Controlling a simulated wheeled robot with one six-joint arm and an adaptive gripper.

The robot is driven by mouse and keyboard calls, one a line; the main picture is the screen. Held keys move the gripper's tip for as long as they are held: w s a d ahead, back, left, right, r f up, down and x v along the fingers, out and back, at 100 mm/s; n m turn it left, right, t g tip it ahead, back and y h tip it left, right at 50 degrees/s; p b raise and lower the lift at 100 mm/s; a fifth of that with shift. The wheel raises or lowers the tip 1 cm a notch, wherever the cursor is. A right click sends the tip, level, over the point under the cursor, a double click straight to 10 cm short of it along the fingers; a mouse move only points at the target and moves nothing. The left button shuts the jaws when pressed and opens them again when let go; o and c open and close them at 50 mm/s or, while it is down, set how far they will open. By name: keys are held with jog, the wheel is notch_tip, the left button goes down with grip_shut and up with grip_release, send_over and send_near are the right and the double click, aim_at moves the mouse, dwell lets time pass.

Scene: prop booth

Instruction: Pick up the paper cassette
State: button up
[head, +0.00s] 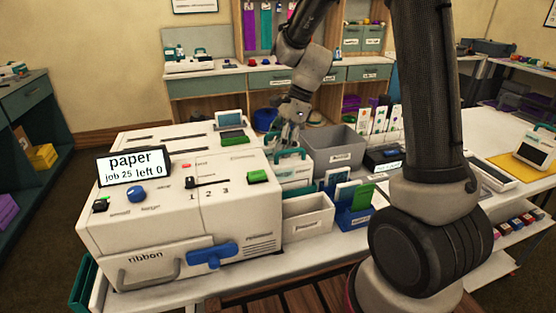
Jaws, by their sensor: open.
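A pale cassette with a teal-green handle (294,173), which looks like the paper cassette, stands upright on the table just right of the white printer. Its label is too small to read. My gripper (289,139) points down at the cassette's top, close to the handle. The fingers are small and partly lost against the handle, so I cannot tell whether they touch it. My gripper is open. The white printer (180,210) has a display (134,166) reading "paper job 25 left 0" and a front door marked "ribbon" with a blue lever (212,254).
A grey bin (334,147) stands close behind and right of the cassette. An open white bin (308,215) and a blue card holder (352,206) stand in front. My arm hides part of the table's right side. A back counter (270,79) carries other devices.

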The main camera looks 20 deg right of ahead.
jog(key=shift+a+f, duration=0.2)
jog(key=shift+f, duration=0.3)
jog(key=c, duration=1.3)
jog(key=shift+c, duration=0.2)
jog(key=shift+r, duration=0.1)
notch_tip(320, 180, up, 18)
